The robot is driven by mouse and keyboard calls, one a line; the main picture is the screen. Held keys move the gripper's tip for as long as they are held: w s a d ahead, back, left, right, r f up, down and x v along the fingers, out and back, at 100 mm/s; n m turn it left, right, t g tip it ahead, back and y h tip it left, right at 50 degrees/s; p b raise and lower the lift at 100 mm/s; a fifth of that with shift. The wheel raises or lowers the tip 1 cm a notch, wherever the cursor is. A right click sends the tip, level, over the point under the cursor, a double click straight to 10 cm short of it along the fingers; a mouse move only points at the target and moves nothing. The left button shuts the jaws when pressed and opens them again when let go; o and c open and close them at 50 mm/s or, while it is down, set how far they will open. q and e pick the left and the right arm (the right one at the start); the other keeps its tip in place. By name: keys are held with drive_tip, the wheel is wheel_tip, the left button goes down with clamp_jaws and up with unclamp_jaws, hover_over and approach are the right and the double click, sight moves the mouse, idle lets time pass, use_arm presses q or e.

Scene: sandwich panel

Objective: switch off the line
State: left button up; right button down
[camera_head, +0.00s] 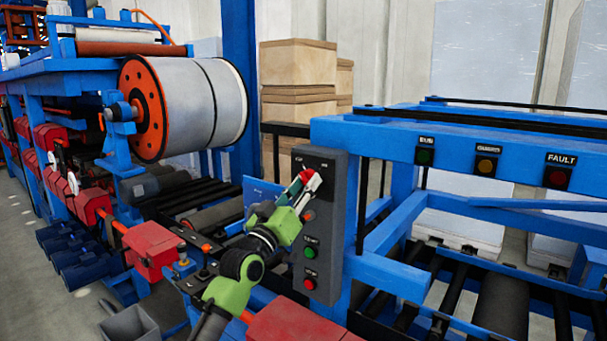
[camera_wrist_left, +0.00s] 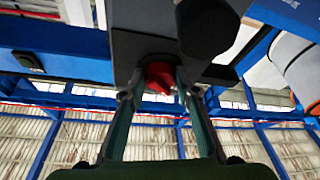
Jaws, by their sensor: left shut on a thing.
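A dark grey control panel (camera_head: 326,240) stands upright on the blue line frame. A red switch handle (camera_head: 304,176) sits near its top, below small white labels too small to read surely. My left gripper (camera_head: 309,185) is shut on the red handle, its fingers partly covering it. In the left wrist view the red handle (camera_wrist_left: 159,75) shows between the two fingertips (camera_wrist_left: 160,88), against the grey panel. Lower on the panel are an orange light (camera_head: 308,216), a green button (camera_head: 310,253) and a red button (camera_head: 310,284). My right gripper is not in view.
A blue beam at right carries green, amber and red FAULT (camera_head: 557,177) lamps. A large roll (camera_head: 190,105) hangs at the left. Red boxes (camera_head: 153,248) and rollers lie around my left arm. Wooden crates (camera_head: 298,80) stand behind.

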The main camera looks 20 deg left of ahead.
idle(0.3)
use_arm(q)
drive_tip(key=o, duration=1.1)
drive_tip(key=shift+c, duration=0.2)
drive_tip(key=shift+s+f, duration=0.3)
drive_tip(key=shift+s, duration=0.2)
drive_tip(key=v, duration=1.1)
drive_tip(key=shift+r, duration=0.1)
